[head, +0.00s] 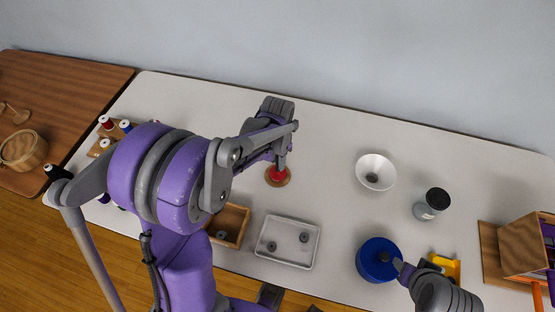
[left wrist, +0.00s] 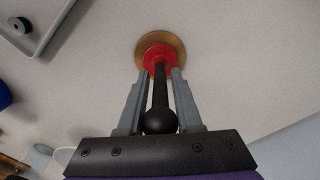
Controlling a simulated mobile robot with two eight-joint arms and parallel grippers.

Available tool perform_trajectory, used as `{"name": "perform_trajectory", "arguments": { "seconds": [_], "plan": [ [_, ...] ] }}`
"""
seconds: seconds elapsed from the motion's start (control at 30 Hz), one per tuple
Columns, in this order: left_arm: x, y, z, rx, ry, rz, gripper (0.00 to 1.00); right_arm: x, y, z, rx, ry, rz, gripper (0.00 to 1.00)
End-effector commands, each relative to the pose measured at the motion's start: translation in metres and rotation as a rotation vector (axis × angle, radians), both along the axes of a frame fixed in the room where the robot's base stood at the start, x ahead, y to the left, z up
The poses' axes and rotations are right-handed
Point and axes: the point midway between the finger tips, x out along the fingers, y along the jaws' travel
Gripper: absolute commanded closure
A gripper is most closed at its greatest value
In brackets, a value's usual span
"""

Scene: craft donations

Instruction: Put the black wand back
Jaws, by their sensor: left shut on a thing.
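The black wand (left wrist: 159,88) has a round ball at its near end in the left wrist view. Its far end meets a red piece (left wrist: 157,62) on a round wooden base (left wrist: 176,44); I cannot tell how deep it sits. My left gripper (left wrist: 160,78) is shut on the wand, one grey finger on each side. In the head view my left gripper (head: 282,160) points down over the red piece (head: 277,173), and the wand is hidden. Part of my right arm shows at the lower right, its fingers unclear.
A grey tray (head: 288,262) with small dark rings and a wooden box (head: 240,209) lie in front. To the right are a white bowl (head: 367,162), a grey jar with a black lid (head: 432,203) and a blue pot (head: 370,248). The table's back strip is clear.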

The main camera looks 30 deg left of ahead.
Motion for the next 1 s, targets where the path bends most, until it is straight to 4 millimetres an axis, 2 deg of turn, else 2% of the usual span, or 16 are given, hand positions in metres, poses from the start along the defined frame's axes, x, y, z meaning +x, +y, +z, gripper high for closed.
{"name": "perform_trajectory", "arguments": {
  "seconds": [0.03, 0.07, 0.2, 0.47, 0.63, 1.0],
  "plan": [
    [0.0, 0.0, -0.003, 0.0, 0.001, 0.0, 1.0, -0.001, 0.0, -0.003, 0.0, 0.002, 0.0, 0.5],
    [0.0, 0.0, -0.002, 0.0, 0.0, 0.0, 0.61, -0.001, 0.0, -0.002, 0.0, 0.001, 0.0, 0.5],
    [0.0, 0.0, -0.002, 0.0, 0.0, 0.0, 0.36, -0.001, 0.0, -0.002, 0.0, 0.001, 0.0, 0.5],
    [0.0, 0.0, -0.001, 0.0, 0.0, 0.0, 0.36, 0.0, 0.0, -0.001, 0.0, 0.001, 0.0, 0.5],
    [0.0, 0.0, 0.01, 0.0, 0.0, 0.0, 0.36, 0.001, 0.0, 0.004, 0.0, -0.002, 0.0, 0.5],
    [0.0, 0.0, 0.087, 0.0, 0.0, 0.001, 0.36, 0.004, 0.0, 0.014, 0.0, -0.008, 0.0, 0.5]
  ]
}}
